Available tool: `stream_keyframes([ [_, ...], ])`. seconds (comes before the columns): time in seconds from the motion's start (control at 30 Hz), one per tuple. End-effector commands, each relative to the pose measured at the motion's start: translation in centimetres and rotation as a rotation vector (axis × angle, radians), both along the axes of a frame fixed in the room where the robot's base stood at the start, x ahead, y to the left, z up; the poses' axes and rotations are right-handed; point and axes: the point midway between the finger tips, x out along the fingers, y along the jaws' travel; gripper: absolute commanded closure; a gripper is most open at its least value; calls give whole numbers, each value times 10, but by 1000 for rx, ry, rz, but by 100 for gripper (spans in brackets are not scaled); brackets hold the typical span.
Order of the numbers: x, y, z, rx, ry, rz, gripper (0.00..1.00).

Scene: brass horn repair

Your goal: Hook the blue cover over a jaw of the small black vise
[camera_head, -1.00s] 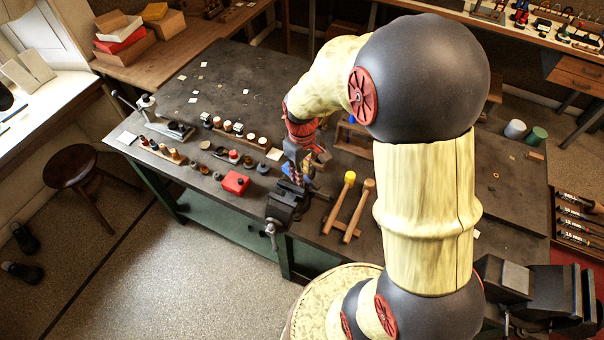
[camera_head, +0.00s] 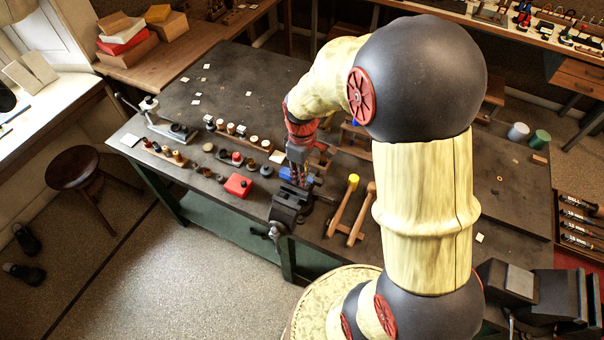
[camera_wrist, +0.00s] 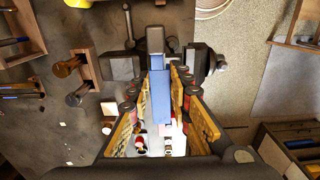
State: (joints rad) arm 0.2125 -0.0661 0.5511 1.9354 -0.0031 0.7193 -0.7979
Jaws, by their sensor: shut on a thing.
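The small black vise (camera_head: 287,207) is fixed at the front edge of the dark bench; in the wrist view its dark body (camera_wrist: 122,68) shows on both sides of my fingertips. My gripper (camera_head: 299,176) points down directly over the vise. In the wrist view my gripper (camera_wrist: 160,78) is shut on the blue cover (camera_wrist: 160,98), a long narrow blue piece between the fingers. Its far end is at the vise jaws. I cannot tell whether it rests on a jaw. In the head view blue shows beside the fingertips, partly hidden by the gripper.
The floor in front of the bench is clear.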

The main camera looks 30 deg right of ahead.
Motion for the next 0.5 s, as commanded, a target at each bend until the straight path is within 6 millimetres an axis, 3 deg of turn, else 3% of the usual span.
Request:
stream_keyframes([
  [0.5,0,0,-32,1,1,-1,100],
])
